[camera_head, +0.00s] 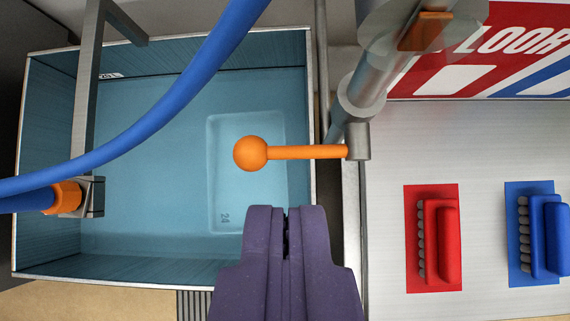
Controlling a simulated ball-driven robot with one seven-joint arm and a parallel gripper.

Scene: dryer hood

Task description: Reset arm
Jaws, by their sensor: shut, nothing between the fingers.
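My gripper (285,222) is purple and enters from the bottom middle of the view. Its two fingers are together, with nothing between them. The fingertips appear over the lower right part of a blue basin (150,200), just below an orange ball-ended lever (300,152). In the picture a gap shows between the fingertips and the lever. The lever joins a grey metal pipe (357,105) at its right end. The rest of my arm is out of view.
A blue hose (150,118) crosses the upper left, and a grey metal bar (88,80) stands there. To the right, a metal panel (385,210) carries a red handled block (447,240) and a blue one (545,235). A red and white sign (500,40) is at top right.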

